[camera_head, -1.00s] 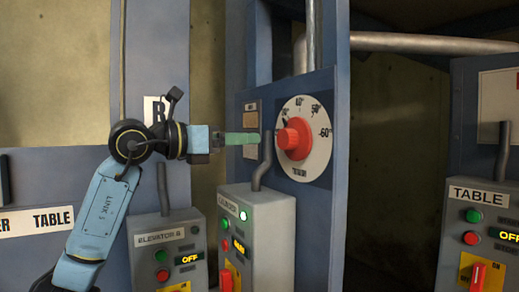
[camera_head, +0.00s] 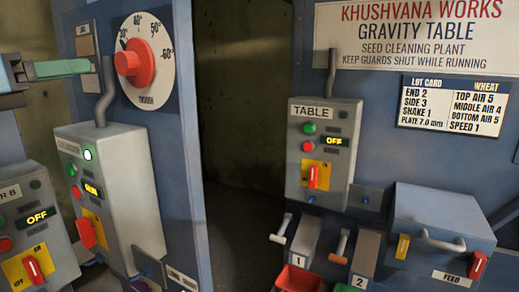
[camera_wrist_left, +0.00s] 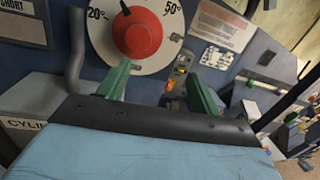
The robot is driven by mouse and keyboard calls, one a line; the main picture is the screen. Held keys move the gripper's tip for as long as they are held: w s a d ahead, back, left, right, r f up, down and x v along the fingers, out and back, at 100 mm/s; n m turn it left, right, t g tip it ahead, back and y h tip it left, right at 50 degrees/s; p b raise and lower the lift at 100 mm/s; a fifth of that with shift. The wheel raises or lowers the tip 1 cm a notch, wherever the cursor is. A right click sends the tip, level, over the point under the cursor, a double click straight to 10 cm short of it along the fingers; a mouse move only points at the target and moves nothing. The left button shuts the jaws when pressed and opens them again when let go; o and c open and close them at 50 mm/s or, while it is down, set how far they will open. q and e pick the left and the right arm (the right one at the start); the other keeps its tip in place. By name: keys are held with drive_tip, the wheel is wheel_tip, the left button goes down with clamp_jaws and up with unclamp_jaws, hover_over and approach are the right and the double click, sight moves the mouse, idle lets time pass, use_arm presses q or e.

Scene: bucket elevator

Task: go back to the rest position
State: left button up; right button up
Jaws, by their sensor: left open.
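My left gripper (camera_head: 62,69) reaches in from the left edge of the head view, with green fingers level with the red dial knob (camera_head: 134,63). In the left wrist view its two green fingers (camera_wrist_left: 160,90) stand apart with nothing between them. The knob also shows in the wrist view (camera_wrist_left: 137,33), beyond the fingers on a white dial (camera_wrist_left: 100,50) with degree marks. I see no contact with the knob. My right gripper is not in either view.
The cylinder control box (camera_head: 120,185) stands below the dial. The TABLE box (camera_head: 325,150) reads OFF. A lot card (camera_head: 455,104) hangs at the right, above a grey FEED box (camera_head: 440,215) and a red bin (camera_head: 298,279). A dark open gap (camera_head: 245,130) lies between the panels.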

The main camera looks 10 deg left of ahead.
use_arm(q)
drive_tip(key=d+f+n+h, duration=0.4)
drive_tip(key=d+f+h, duration=0.2)
drive_tip(key=d+h, duration=0.25)
drive_tip(key=s+a+f+n+y, duration=0.1)
drive_tip(key=a+f+n+y, duration=0.2)
drive_tip(key=f+n+y, duration=1.05)
drive_tip(key=a+f+n+y, duration=0.3)
drive_tip(key=f+n+y, duration=0.6)
drive_tip(key=f+n, duration=0.9)
drive_tip(key=s+d+f+n+g+h, duration=0.25)
drive_tip(key=s+d+f+g, duration=0.35)
drive_tip(key=s+f, duration=0.5)
drive_tip(key=s+d+f+n+g+h, duration=0.1)
drive_tip(key=s+d+f+g+h, duration=0.2)
drive_tip(key=s+d+f+g, duration=0.6)
drive_tip(key=s+a+f+t+b, duration=0.1)
drive_tip(key=s+a+f+b, duration=0.1)
drive_tip(key=f, duration=1.3)
drive_tip(key=s+a+f+b, duration=0.2)
drive_tip(key=s+f, duration=0.1)
drive_tip(key=f, duration=1.3)
drive_tip(key=s+a+f+g+b, duration=0.1)
drive_tip(key=s+a+f+b, duration=0.1)
drive_tip(key=s+f, duration=1.3)
drive_tip(key=shift+s+a+f+y+b, duration=0.2)
drive_tip(key=shift+f+y+b, duration=0.15)
drive_tip(key=shift+f, duration=0.15)
